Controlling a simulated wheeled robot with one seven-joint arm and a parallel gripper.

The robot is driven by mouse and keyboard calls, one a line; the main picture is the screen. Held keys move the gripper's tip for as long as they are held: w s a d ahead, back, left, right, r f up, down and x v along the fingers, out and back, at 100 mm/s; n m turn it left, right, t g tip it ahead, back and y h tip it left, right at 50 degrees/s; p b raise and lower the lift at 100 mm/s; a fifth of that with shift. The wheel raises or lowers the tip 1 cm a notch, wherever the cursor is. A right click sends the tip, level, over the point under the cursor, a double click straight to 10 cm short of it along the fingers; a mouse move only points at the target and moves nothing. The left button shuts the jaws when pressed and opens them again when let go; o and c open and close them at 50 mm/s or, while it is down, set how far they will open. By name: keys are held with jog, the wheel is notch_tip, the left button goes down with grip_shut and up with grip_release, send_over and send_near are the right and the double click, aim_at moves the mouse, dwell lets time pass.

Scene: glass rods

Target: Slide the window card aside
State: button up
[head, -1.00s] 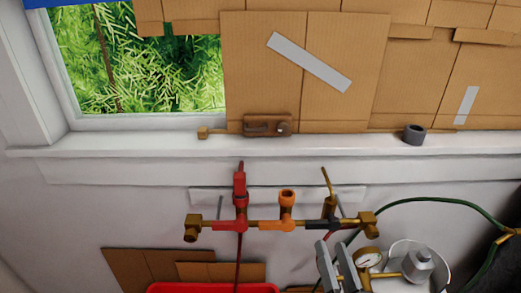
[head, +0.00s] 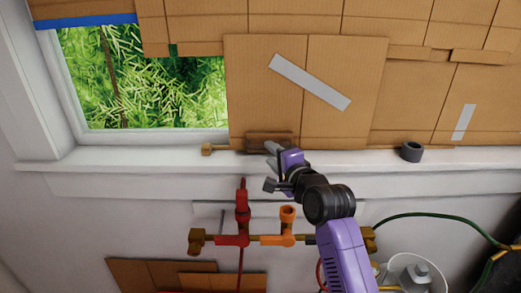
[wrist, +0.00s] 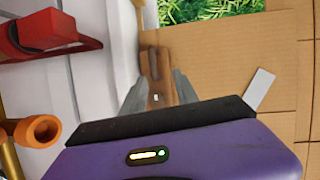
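The window card (head: 265,105) is a large brown cardboard panel with a slanted grey tape strip. It stands upright along the sill, with a clear stretch of window to its left. A brown wooden handle block (head: 262,138) is at its lower left edge, partly covered by my gripper. My gripper (head: 271,166) is in front of the handle with its fingers spread. In the wrist view, the handle (wrist: 154,65) lies between the two fingers of my gripper (wrist: 158,90), and the card (wrist: 215,70) fills the right side. Firm contact cannot be seen.
A small brass piece (head: 207,149) lies on the sill left of the handle. A dark grey ring (head: 411,151) stands on the sill to the right. A red valve (head: 242,200) and an orange fitting (head: 287,222) stick up below the sill, close to my arm.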

aim_at(258, 149)
jog(key=shift+m, duration=0.8)
jog(key=shift+f+p+x, duration=0.15)
jog(key=shift+f+x, duration=0.1)
jog(key=shift+x, duration=1.05)
jog(key=shift+f+p+x, duration=0.15)
jog(key=shift+f+x, duration=0.1)
jog(key=shift+x, duration=1.05)
jog(key=shift+f+p+x, duration=0.15)
jog(key=shift+f+x, duration=0.05)
jog(key=shift+x, duration=1.1)
jog(key=shift+s+a, duration=0.15)
jog(key=shift+s, duration=0.05)
grip_shut()
